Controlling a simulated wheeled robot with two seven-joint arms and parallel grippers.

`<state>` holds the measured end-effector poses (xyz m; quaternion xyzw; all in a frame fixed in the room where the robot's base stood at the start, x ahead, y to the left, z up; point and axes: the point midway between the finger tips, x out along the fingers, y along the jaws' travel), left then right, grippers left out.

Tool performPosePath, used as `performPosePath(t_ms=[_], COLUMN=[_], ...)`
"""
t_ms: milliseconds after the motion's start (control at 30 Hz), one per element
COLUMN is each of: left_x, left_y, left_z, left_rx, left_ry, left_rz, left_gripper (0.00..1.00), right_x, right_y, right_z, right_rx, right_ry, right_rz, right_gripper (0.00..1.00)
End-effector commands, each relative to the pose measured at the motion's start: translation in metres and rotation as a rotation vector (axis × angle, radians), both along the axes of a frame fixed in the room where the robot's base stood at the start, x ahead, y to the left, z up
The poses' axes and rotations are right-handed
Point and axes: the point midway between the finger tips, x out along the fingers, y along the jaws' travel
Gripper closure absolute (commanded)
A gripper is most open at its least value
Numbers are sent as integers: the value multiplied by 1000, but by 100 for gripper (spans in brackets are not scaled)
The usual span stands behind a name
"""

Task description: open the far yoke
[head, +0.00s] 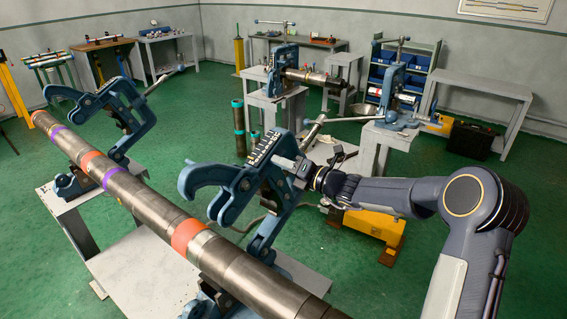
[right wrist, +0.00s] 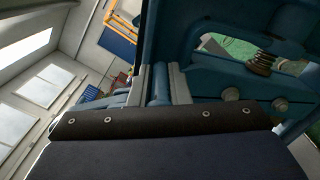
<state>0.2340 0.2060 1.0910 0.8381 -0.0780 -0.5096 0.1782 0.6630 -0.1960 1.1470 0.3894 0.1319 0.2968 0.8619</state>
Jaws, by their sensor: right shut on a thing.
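A long dark pipe (head: 135,196) with orange and purple bands lies across two blue vises. The far yoke (head: 125,100) stands raised and tilted at the far vise, its hook end clear above the pipe. The near yoke (head: 232,190) is also raised and tilted, its hook end above the pipe. My right gripper (head: 302,170) is at the right side of the near yoke, away from the far one. In the right wrist view its fingers (right wrist: 158,88) are shut on a blue bar of the near yoke (right wrist: 220,75). My left gripper is not in view.
Grey stands (head: 125,262) carry the vises. Behind are more blue vises (head: 396,98) on pedestals, a grey table (head: 470,86) and blue-bin shelves (head: 412,66). A yellow box (head: 375,228) stands on the floor below my right arm.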

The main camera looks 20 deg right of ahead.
Motion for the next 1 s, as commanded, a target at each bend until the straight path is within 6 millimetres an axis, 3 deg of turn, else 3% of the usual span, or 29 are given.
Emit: performPosePath(t_ms=[633,667,800,1000], left_x=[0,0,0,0], left_y=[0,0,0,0], left_z=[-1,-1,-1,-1], left_rx=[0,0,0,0], left_ry=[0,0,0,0], left_rz=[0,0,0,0], left_gripper=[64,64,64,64], right_x=[-2,-1,-1,-1], right_y=[0,0,0,0], right_z=[-10,-10,-8,-6], right_rx=[-6,-5,-4,-3], right_ry=[14,15,12,7], right_rz=[2,2,1,1], right_gripper=[100,80,62,62])
